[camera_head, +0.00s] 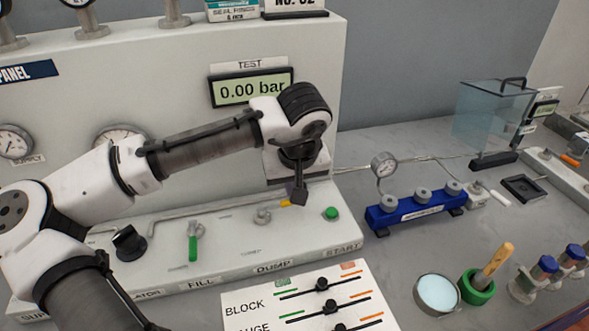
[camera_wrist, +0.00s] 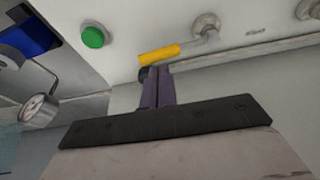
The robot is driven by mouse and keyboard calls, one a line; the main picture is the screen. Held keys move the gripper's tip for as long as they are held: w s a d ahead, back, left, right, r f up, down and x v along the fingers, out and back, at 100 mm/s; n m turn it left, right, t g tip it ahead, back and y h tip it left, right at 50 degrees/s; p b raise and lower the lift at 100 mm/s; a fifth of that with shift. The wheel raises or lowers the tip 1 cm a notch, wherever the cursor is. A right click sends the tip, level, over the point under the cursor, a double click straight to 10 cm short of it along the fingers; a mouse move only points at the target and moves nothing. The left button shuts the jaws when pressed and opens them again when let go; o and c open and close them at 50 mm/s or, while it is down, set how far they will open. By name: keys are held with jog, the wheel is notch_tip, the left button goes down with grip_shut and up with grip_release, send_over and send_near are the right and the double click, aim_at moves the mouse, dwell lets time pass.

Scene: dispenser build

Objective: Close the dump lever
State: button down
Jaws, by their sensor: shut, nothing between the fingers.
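The dump lever is a yellow handle (camera_head: 286,204) on a metal valve (camera_head: 263,216) above the DUMP label on the console. It points right from the valve, toward the green START button (camera_head: 331,213). In the wrist view the yellow handle (camera_wrist: 160,54) extends from its metal stem, with the valve (camera_wrist: 205,25) behind it. My gripper (camera_head: 298,195) is shut and empty at the handle's free end. In the wrist view my fingertips (camera_wrist: 157,72) sit right beside that end; I cannot tell whether they touch. Part of the handle's tip is hidden in the head view.
The green FILL lever (camera_head: 193,247) points toward the console's front, left of DUMP. The test display (camera_head: 252,88) reads 0.00 bar. A BLOCK label card (camera_head: 255,308) lies in front. A blue manifold (camera_head: 416,207) with a gauge (camera_head: 384,164) stands to the right.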

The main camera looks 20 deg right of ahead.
jog(key=shift+x, duration=0.95)
jog(key=shift+s, duration=0.1)
jog(key=shift+s+d+m+h, duration=0.1)
jog(key=shift+s+m+h, duration=0.5)
jog(key=shift+m, duration=0.6)
jog(key=s+m+p, duration=0.1)
jog(key=s+m, duration=0.1)
jog(key=m, duration=0.1)
jog(key=shift+s+m+g+h, duration=0.15)
jog(key=shift+m+g+h, duration=0.15)
jog(key=shift+h, duration=0.1)
jog(key=shift+s+a+m, duration=0.45)
jog(key=shift+s+m, duration=0.15)
jog(key=shift+m, duration=0.6)
jog(key=shift+s+a+m+g+h, duration=0.25)
jog(key=shift+s+m, duration=0.05)
jog(key=shift+m, duration=0.3)
jog(key=shift+s+a+m+g+h, duration=0.2)
jog(key=shift+s+m+g+h, duration=0.1)
jog(key=shift+m, duration=0.3)
jog(key=shift+r+p, duration=0.1)
jog(key=shift+p, duration=0.2)
